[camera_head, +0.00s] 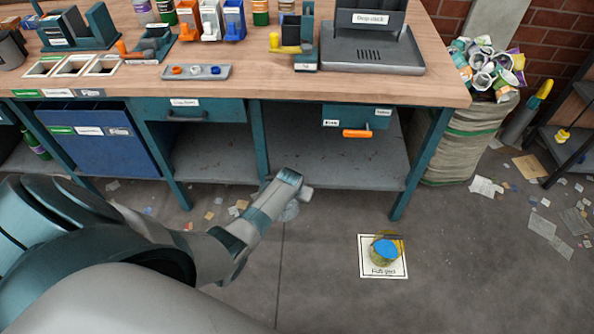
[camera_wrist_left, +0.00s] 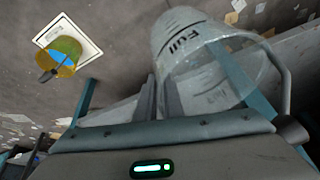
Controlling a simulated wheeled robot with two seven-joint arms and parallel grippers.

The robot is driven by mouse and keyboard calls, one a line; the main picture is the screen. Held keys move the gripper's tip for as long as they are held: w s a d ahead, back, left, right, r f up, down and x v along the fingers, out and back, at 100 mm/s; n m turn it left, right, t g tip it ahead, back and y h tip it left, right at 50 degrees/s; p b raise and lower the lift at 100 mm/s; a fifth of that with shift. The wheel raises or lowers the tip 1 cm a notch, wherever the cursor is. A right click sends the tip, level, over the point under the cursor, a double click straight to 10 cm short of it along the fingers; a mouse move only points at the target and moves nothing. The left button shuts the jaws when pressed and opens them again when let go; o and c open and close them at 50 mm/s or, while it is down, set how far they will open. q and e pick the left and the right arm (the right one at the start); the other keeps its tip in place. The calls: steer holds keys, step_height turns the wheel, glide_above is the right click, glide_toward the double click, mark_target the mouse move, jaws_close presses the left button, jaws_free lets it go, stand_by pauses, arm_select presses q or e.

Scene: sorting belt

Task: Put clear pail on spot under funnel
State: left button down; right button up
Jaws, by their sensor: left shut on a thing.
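The clear pail (camera_wrist_left: 205,62) is see-through, with "Full" on its side, and looks tilted in the left wrist view. My left gripper (camera_wrist_left: 161,92) is shut on its edge. A yellow pail (camera_head: 399,242) with blue content stands on a white floor mat (camera_head: 365,258) marked "Full pail". I cannot make out a funnel or the spot under it. My right gripper is out of view.
A bag of crushed cans (camera_head: 470,140) stands at right. Paper scraps litter the floor. The floor between my gripper and the mat is clear.

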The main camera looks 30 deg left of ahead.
arm_select(q)
steer(key=s+d+r+m, duration=0.2)
steer(key=s+d+r, duration=0.2)
steer(key=d+r, duration=0.9)
steer(key=s+d+r, duration=0.2)
steer(key=s+r, duration=0.6)
steer(key=r, duration=0.1)
steer(key=s+d+r, duration=0.2)
steer(key=s+r, duration=0.6)
steer(key=r, duration=0.2)
steer(key=shift+s+d+r+h, duration=0.2)
steer(key=shift+s+r+h, duration=0.05)
steer(key=shift+h, duration=0.15)
steer(key=shift+a, duration=0.1)
